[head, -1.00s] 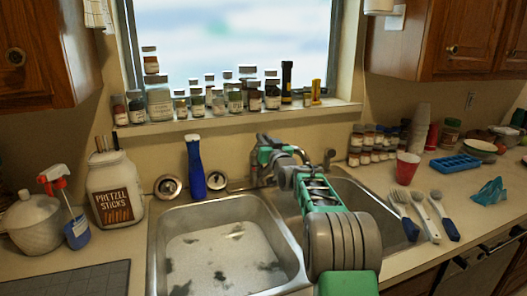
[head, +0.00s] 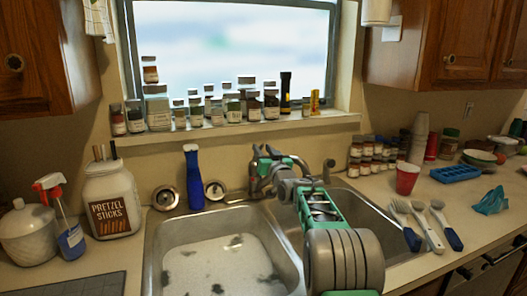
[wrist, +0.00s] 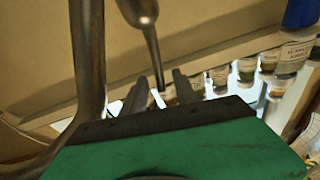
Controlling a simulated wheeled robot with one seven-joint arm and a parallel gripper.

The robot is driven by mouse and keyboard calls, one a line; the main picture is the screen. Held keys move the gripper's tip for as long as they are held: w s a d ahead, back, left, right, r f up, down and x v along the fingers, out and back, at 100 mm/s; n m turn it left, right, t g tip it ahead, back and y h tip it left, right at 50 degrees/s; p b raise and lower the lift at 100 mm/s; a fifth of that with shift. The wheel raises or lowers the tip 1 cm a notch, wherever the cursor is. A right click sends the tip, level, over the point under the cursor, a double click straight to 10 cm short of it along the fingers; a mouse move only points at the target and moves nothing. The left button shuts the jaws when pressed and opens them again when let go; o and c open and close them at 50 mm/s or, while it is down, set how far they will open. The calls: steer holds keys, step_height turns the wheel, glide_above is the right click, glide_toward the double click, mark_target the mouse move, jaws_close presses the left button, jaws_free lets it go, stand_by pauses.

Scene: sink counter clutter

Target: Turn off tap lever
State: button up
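The tap (head: 255,186) stands behind the divider of the double sink, partly hidden by my gripper in the head view. In the wrist view its curved metal spout (wrist: 90,75) runs down the left side. A metal tap lever (wrist: 150,42) comes down from the top with a thick rounded base and a thin rod. My gripper (head: 259,151) is at the top of the tap. In the wrist view my gripper (wrist: 160,78) has its two dark fingers apart, with the rod's tip appearing between them. I cannot tell whether they touch.
The left basin (head: 153,260) holds shallow water with dark patches. A blue bottle (head: 194,180) stands left of the tap. Spice jars (head: 158,110) line the sill. A red cup (head: 407,178) and brushes (head: 427,228) lie right of the sink.

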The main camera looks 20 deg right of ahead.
steer(key=s+f+b, duration=0.1)
steer(key=s, duration=0.6)
steer(key=shift+s+f+b, duration=0.15)
steer(key=shift+s+b, duration=0.15)
